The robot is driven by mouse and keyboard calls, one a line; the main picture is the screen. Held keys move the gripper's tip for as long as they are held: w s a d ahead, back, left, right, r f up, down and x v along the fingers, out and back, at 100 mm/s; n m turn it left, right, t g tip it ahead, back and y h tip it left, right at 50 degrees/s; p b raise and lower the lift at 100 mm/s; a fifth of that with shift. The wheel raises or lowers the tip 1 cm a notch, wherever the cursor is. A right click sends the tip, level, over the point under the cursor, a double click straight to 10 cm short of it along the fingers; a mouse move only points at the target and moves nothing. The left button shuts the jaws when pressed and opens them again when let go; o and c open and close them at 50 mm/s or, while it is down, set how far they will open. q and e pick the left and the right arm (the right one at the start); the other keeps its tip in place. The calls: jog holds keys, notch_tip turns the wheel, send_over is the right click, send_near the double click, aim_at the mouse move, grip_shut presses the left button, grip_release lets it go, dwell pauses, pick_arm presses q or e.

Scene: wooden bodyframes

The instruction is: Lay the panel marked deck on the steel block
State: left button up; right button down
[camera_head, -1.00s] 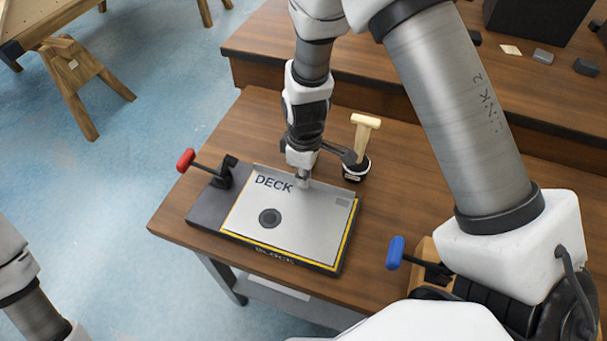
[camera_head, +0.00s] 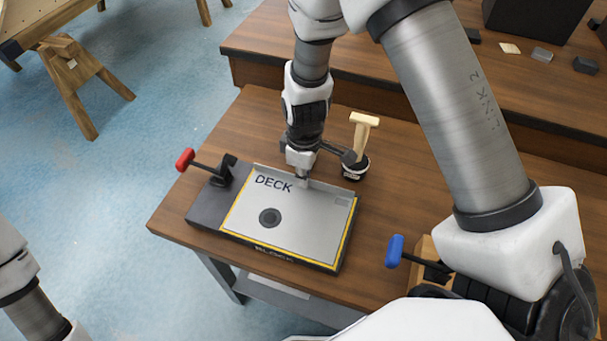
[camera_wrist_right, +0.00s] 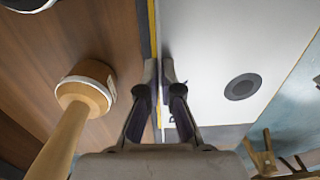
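The deck panel (camera_head: 305,213) is a pale grey plate marked DECK, with a dark round spot and a raised lip along its far edge. It lies flat, or very nearly so, over the dark steel block (camera_head: 208,207), inside a yellow outline; I cannot tell whether there is a small gap beneath. My right gripper (camera_head: 303,181) comes down at the far edge. In the right wrist view its fingers (camera_wrist_right: 159,75) are close together on either side of the lip of the panel (camera_wrist_right: 210,50). My left gripper is out of view; only part of that arm shows.
A red-handled clamp (camera_head: 205,166) stands at the block's left end. A wooden mallet (camera_head: 361,145) stands just beyond the panel, close to my right gripper. A blue-handled clamp (camera_head: 410,256) is at the right front. The wooden table (camera_head: 240,120) has free room beyond the block.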

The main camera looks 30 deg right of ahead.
jog(key=c, duration=0.7)
grip_release()
jog(key=shift+r+p, duration=3.05)
jog(key=shift+r, duration=0.55)
jog(key=shift+f, duration=0.1)
